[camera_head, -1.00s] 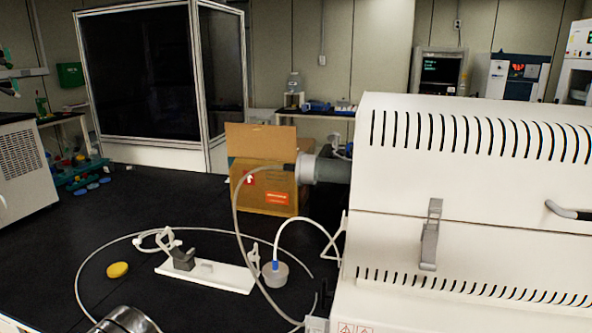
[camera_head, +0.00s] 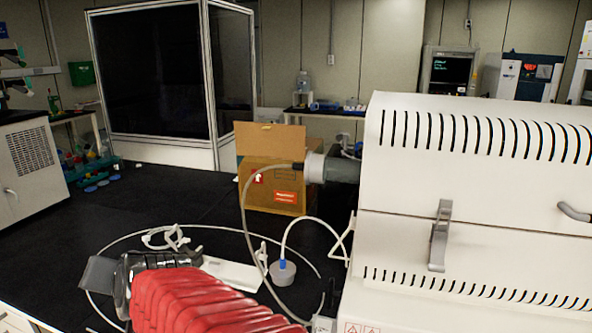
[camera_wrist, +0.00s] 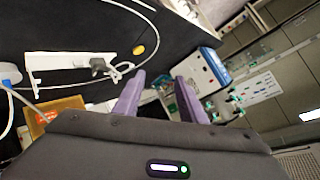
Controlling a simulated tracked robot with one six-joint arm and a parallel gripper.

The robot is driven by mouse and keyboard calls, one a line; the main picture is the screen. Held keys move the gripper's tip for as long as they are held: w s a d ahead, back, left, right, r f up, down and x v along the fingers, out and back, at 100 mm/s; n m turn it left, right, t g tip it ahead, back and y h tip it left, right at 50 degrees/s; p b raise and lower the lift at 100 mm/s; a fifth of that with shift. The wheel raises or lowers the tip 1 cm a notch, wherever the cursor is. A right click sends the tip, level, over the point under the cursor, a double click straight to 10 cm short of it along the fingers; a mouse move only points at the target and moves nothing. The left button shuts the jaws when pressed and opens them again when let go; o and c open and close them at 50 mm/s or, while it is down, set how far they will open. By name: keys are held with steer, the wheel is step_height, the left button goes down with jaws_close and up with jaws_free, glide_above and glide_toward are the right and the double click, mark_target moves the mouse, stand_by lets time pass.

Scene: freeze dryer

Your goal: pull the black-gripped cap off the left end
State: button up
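A dark tube sticks out of the left end of the white machine (camera_head: 470,200). A pale grey end piece (camera_head: 315,167) sits on it with a hose attached; I cannot make out a black grip there. A white stand (camera_head: 235,272) lies on the black bench, partly hidden by my arm; in the wrist view (camera_wrist: 75,60) it carries a dark clamp-like piece (camera_wrist: 99,65). My gripper (camera_wrist: 160,76) is open and empty, its two purple fingers apart. In the head view it is low at the left, in front of the stand and well away from the machine's end.
A grey round piece (camera_head: 283,273) with a white tube stands right of the stand. A hose loops over the bench. A cardboard box (camera_head: 271,185) stands behind. A yellow disc (camera_wrist: 138,49) shows in the wrist view.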

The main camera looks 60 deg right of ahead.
steer(key=w+d+r+m+h, duration=0.1)
steer(key=d+r+m+h, duration=0.15)
steer(key=d, duration=0.35)
steer(key=d+r+m+h, duration=0.1)
steer(key=d+m+h, duration=0.1)
steer(key=d+m, duration=0.35)
steer(key=m+g+h, duration=0.9)
steer(key=m+h, duration=0.2)
steer(key=m, duration=0.4)
glide_toward(298, 169)
steer(key=d, duration=0.2)
steer(key=shift+r+y, duration=0.25)
steer(key=shift+d, duration=0.15)
steer(key=shift+w+d, duration=0.25)
steer(key=shift+d, duration=1.25)
steer(key=shift+w+d, duration=0.3)
steer(key=shift+d, duration=1.25)
steer(key=shift+w+d, duration=0.25)
steer(key=shift+d, duration=1.25)
steer(key=shift+c, duration=0.7)
jaws_close()
